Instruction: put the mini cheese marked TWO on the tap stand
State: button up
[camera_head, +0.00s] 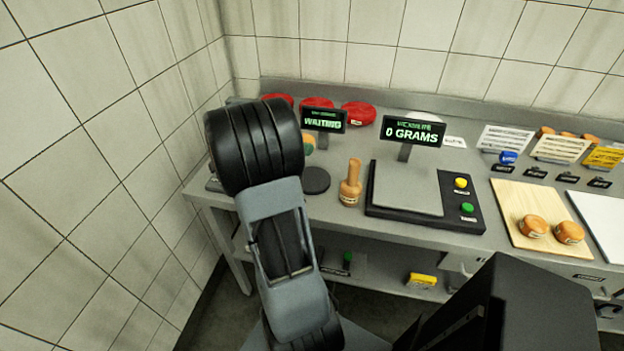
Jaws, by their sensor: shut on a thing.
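My arm stands up at the left of the view, and its black upper part blocks what lies behind it. My gripper is hidden behind it. A small orange and greenish thing (308,143) shows just right of my arm; I cannot tell what it is or whether it is held. A dark round pad (315,180), perhaps the tap stand, lies bare in front of a display reading WAITING (323,120). Two small orange cheeses (533,226) (569,232) lie on a wooden board (512,210) at the right. I cannot read a TWO on any cheese.
A wooden mallet-like tool (350,185) stands between the pad and a scale (408,187), whose display reads 0 GRAMS (412,131). Red wheels (358,113) lie at the back. More orange pieces (545,131) sit behind cards at the right. A tiled wall (110,150) closes the left.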

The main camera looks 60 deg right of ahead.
jog(key=shift+s+d+f+m+g+y, duration=0.2)
jog(key=shift+s+f+m+g, duration=0.1)
jog(key=shift+s, duration=0.25)
jog(key=shift+s+d+f+m+g+y, duration=0.2)
jog(key=shift+s+f+m, duration=0.1)
jog(key=shift+s, duration=0.25)
send_over(309, 179)
notch_tip(309, 179, down, 4)
jog(key=shift+f, duration=2.4)
jog(key=shift+f, duration=0.15)
jog(key=o, duration=1)
jog(key=shift+b, duration=0.3)
jog(key=shift+c, duration=0.2)
